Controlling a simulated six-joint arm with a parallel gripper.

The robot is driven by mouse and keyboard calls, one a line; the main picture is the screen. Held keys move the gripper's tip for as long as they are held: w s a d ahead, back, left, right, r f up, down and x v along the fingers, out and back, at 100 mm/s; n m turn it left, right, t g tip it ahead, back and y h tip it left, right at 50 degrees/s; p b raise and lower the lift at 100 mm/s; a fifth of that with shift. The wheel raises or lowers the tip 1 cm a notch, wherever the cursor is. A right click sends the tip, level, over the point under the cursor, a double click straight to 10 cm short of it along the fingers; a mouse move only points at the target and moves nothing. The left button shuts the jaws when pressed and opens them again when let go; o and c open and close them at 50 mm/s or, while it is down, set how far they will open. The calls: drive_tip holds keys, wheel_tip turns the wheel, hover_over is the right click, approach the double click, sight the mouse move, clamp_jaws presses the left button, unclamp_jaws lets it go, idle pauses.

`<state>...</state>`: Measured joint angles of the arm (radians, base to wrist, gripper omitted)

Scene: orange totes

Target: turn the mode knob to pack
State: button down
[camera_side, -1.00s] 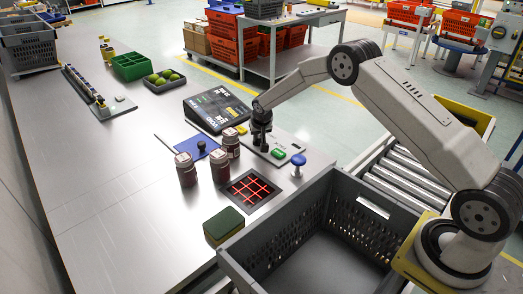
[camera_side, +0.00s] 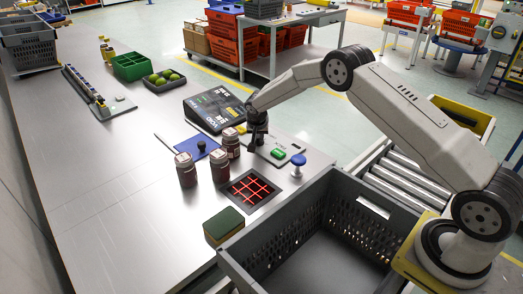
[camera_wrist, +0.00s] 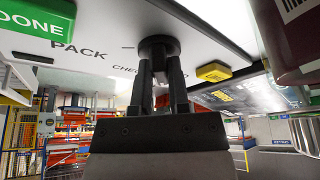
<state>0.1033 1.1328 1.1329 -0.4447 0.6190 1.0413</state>
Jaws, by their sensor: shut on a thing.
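The mode knob (camera_wrist: 158,44) is a round black knob on a light grey panel (camera_wrist: 95,35) in the wrist view. My gripper (camera_wrist: 160,66) has both fingers closed on it from opposite sides. The printed word PACK is left of the knob, and a partly hidden word starting with "CHE" is near the fingers. A short dark mark lies on the panel between PACK and the knob; I cannot tell which label the knob points to. In the side view my gripper (camera_side: 257,138) is down at the panel (camera_side: 290,147) and hides the knob.
A green DONE button (camera_wrist: 35,16) and a yellow button (camera_wrist: 213,71) flank the knob. A blue-topped plunger (camera_side: 298,160) stands at the panel's right. Brown jars (camera_side: 186,170) stand to its left. A grey crate (camera_side: 262,262) and a dark scale-like box (camera_side: 217,108) are nearby.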

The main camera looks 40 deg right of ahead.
drive_tip(key=m+g, duration=0.1)
drive_tip(key=m, duration=0.1)
drive_tip(key=m+g+h, duration=0.1)
drive_tip(key=m, duration=0.2)
drive_tip(key=shift+w+a, duration=0.1)
drive_tip(key=shift+w, duration=0.05)
drive_tip(key=shift+m, duration=0.3)
drive_tip(key=c, duration=0.6)
unclamp_jaws()
drive_tip(key=shift+r, duration=0.1)
drive_tip(key=v, duration=0.7)
drive_tip(key=shift+r, duration=0.3)
drive_tip(key=shift+a, duration=0.15)
